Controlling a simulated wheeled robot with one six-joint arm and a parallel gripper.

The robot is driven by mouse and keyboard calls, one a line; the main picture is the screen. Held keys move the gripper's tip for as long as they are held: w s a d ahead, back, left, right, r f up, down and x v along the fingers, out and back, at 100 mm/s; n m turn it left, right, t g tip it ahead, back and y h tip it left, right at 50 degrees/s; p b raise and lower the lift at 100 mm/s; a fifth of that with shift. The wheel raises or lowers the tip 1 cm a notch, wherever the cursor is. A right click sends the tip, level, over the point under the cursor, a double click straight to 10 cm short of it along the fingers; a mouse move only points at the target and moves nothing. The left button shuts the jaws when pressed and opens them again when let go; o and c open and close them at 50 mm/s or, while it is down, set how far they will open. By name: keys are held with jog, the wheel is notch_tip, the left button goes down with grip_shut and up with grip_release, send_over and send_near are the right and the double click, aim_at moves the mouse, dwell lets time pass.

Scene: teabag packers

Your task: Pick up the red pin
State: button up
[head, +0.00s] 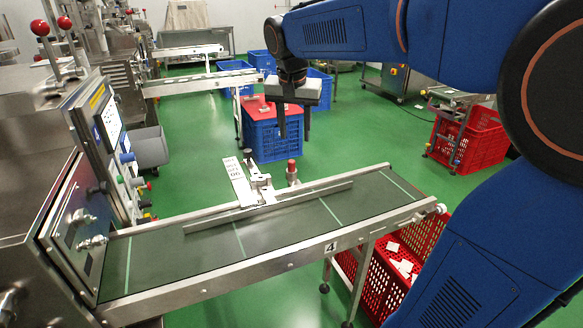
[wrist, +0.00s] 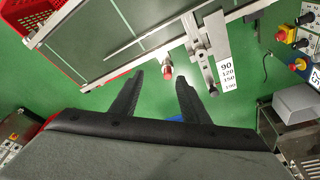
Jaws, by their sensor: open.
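The red pin (head: 292,168) is a small upright post with a red cap and a metallic lower part. It stands at the far edge of the conveyor, just right of the metal guide bracket (head: 262,187). In the wrist view the pin (wrist: 167,71) appears beyond the fingertips, roughly in line with the gap between them. My gripper (head: 295,138) is open and empty, its two dark fingers pointing down, above and apart from the pin. It also shows in the wrist view (wrist: 160,76).
The conveyor belt (head: 170,258) lies in front, with a long guide rail and a white numbered scale plate (head: 238,181) beside the bracket. A blue crate (head: 262,141) with a red top stands behind. A red crate (head: 368,275) is under the conveyor. A control panel (head: 106,124) is at left.

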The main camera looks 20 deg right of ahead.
jog(key=m, duration=0.2)
send_over(291, 161)
jog(key=s+a, duration=0.3)
jog(key=s, duration=0.1)
jog(key=x, duration=1.6)
jog(key=shift+d+f, duration=0.15)
jog(key=shift+f, duration=0.2)
grip_shut()
